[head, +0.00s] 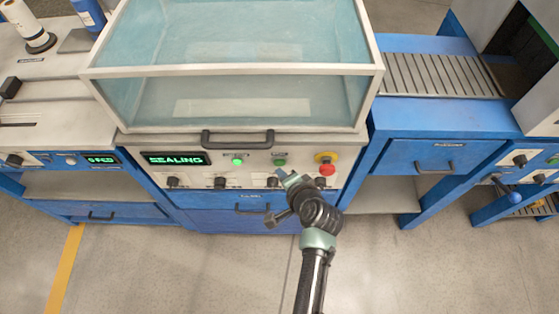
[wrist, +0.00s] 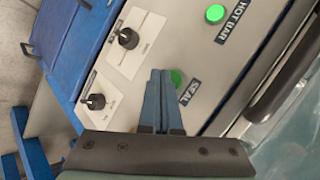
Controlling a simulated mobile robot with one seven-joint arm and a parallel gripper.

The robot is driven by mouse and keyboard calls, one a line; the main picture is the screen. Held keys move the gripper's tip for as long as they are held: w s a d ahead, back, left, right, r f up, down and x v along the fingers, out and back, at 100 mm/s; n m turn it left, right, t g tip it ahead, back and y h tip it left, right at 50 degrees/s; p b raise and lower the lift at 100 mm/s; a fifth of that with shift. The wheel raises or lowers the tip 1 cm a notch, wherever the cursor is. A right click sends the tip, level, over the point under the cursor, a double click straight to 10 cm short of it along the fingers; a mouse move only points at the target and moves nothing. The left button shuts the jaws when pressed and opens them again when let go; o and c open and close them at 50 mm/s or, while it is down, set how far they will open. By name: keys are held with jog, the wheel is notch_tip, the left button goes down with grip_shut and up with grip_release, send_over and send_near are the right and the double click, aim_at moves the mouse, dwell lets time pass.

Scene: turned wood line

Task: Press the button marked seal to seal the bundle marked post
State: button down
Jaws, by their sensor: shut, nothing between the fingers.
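The seal button (wrist: 177,77) is a green round button with a black SEAL label (wrist: 186,92) in the wrist view, partly hidden by my fingers. In the head view the seal button (head: 280,162) is the right one of two green buttons. My gripper (wrist: 161,73) is shut and empty, its fingertips beside the button in the picture; I cannot tell whether they touch it. In the head view my gripper (head: 288,178) is just below the button. A display (head: 176,159) on the panel reads SEALING in green. I can make out no bundle marked post.
The hot bar button (wrist: 215,13) glows brighter green. A red stop knob (head: 326,168) is right of the buttons, and several black knobs sit below. A black handle (head: 238,141) juts out above the panel under the clear hood (head: 225,70). A slatted conveyor (head: 437,75) stands right.

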jog(key=shift+s, duration=0.15)
jog(key=s+p, duration=0.2)
jog(key=s, duration=0.3)
dwell(0.4)
dwell(0.7)
